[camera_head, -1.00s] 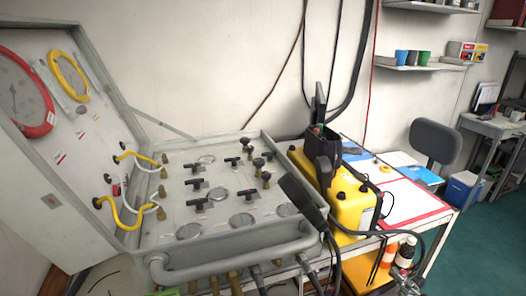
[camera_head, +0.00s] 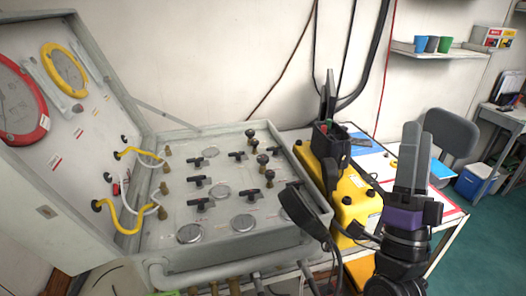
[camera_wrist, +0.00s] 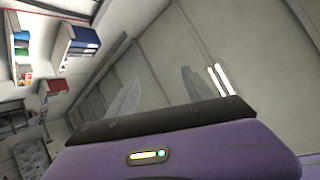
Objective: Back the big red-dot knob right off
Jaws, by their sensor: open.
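The grey air panel (camera_head: 222,187) lies in an open case with several black lever handles and a few round dark knobs on its face. The round knobs stand in a column towards the panel's right side, among them an upper knob (camera_head: 250,133), a middle knob (camera_head: 262,159) and a lower knob (camera_head: 269,176). I cannot make out a red dot on any of them. My gripper (camera_head: 417,138) points upward, right of the panel and apart from it. It is open and empty. In the wrist view its fingers (camera_wrist: 160,85) point towards the ceiling, and no knob shows.
A yellow unit (camera_head: 352,207) with a black top stands between the panel and my gripper. A black handset (camera_head: 303,212) lies over the panel's right edge. The raised lid (camera_head: 60,160) carries gauges and yellow hoses. A grey chair (camera_head: 452,133) stands behind at the right.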

